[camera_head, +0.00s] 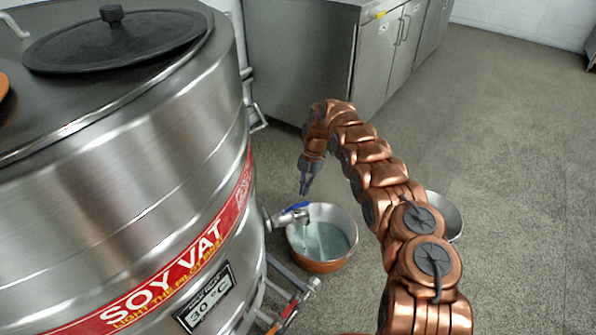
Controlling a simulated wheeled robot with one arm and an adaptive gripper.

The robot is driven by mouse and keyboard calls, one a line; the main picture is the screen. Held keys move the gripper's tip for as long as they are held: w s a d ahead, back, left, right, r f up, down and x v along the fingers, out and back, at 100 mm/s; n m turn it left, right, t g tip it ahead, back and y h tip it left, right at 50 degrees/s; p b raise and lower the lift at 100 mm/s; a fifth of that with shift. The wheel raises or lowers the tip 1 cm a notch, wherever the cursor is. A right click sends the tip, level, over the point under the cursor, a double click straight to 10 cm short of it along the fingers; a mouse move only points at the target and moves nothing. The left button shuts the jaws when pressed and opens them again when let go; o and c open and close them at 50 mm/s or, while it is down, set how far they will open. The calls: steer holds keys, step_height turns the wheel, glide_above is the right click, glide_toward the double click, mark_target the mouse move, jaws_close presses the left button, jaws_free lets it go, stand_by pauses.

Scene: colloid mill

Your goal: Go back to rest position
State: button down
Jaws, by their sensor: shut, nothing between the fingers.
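My gripper (305,188) is at the end of my copper-coloured arm and points down. It is shut and empty, just above the blue-handled tap (296,212) of the steel vat; I cannot tell whether it touches the blue handle. The vat (120,140) fills the left side and carries a red "SOY VAT" label. A copper-sided bowl (318,266) stands on the floor under the tap. Pale liquid (326,242) lies in it, and a stream seems to run down from the spout.
A second metal bowl (447,212) stands on the floor, partly hidden behind my arm. Steel cabinets (300,60) stand at the back. Low pipes with a valve (300,297) stick out near the vat's base. The floor on the right (520,180) is clear.

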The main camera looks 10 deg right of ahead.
steer(key=shift+r, duration=0.1)
steer(key=s+d+r+m+h+p, duration=0.1)
steer(key=s+d+r+m+p, duration=0.1)
steer(key=r, duration=0.5)
steer(key=s+d+r+m+h+p, duration=0.1)
steer(key=s+r+m+p, duration=0.15)
steer(key=r, duration=0.35)
steer(key=s+d+r+m+p, duration=0.1)
steer(key=d+r+m+p, duration=0.15)
steer(key=r, duration=0.45)
steer(key=s+r+m+h+p, duration=0.1)
steer(key=s+r+m+p, duration=0.35)
steer(key=s+r, duration=0.5)
steer(key=s+r+m+p, duration=0.4)
steer(key=s+r+m, duration=0.15)
steer(key=r, duration=0.75)
steer(key=s+a+r+m+p, duration=0.2)
steer(key=s+r+m+p, duration=0.1)
steer(key=s, duration=0.7)
steer(key=s+a+r+m+p, duration=0.2)
steer(key=s+r+p, duration=0.3)
steer(key=s, duration=0.5)
steer(key=s+a+r+m+t+p, duration=0.1)
steer(key=s+r+m+p, duration=0.3)
steer(key=s, duration=0.6)
steer(key=shift+s+a+r+m, duration=0.35)
steer(key=shift+a+r+m, duration=0.1)
steer(key=shift+a, duration=0.2)
steer(key=shift+a, duration=0.15)
